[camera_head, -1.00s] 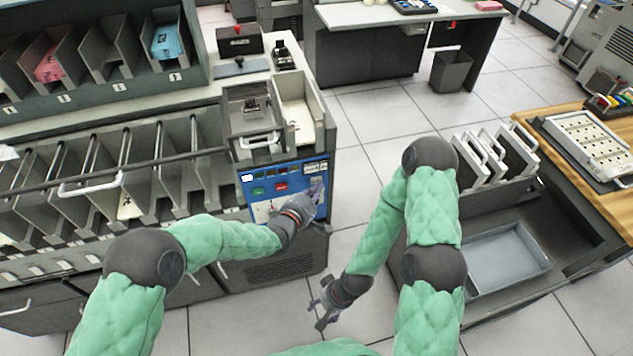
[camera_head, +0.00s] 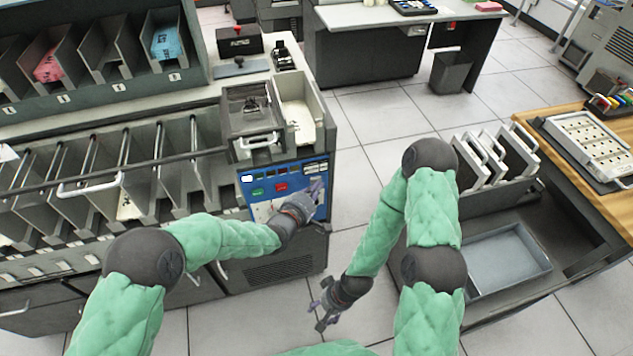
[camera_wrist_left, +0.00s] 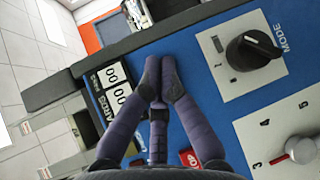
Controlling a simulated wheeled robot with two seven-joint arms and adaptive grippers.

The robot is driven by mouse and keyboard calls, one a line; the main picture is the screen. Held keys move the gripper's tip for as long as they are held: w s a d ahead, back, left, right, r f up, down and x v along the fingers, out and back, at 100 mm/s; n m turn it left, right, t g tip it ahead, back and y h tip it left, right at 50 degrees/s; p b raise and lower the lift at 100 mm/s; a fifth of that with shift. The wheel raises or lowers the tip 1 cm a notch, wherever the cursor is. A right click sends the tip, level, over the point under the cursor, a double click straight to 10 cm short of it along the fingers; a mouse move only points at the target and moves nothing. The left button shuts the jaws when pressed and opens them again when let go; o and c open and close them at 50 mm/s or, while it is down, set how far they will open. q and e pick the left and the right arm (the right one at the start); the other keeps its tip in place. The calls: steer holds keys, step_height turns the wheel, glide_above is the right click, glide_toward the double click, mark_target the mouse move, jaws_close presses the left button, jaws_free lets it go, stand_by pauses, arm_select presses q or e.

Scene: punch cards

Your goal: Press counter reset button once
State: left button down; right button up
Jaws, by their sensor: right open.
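The blue control panel (camera_head: 268,180) is on the front of the grey sorting machine. Its counter (camera_wrist_left: 114,86), a black block with white digit windows reading zeros, shows in the left wrist view to the left of my fingers. It also shows at the panel's upper right in the head view (camera_head: 316,167). My left gripper (camera_wrist_left: 160,72) is in front of the panel, its fingertips together with nothing seen between them. I cannot make out a counter reset button; the fingers cover part of the panel beside the counter. My right gripper (camera_head: 324,306) is open and empty, low over the floor.
A green button (camera_head: 257,191) and a red button (camera_head: 281,187) are on the panel left of my left gripper. A black mode knob (camera_wrist_left: 253,49) and a numbered selector (camera_wrist_left: 296,148) are nearby. A table with a grey tray (camera_head: 508,258) stands right.

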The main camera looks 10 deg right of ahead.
arm_select(q)
steer(key=shift+w, duration=0.2)
stand_by(0.3)
steer(key=shift+s, duration=0.9)
steer(key=s+p, duration=0.1)
steer(key=s, duration=0.4)
steer(key=shift+d+p, duration=0.1)
steer(key=shift+p, duration=0.3)
stand_by(0.5)
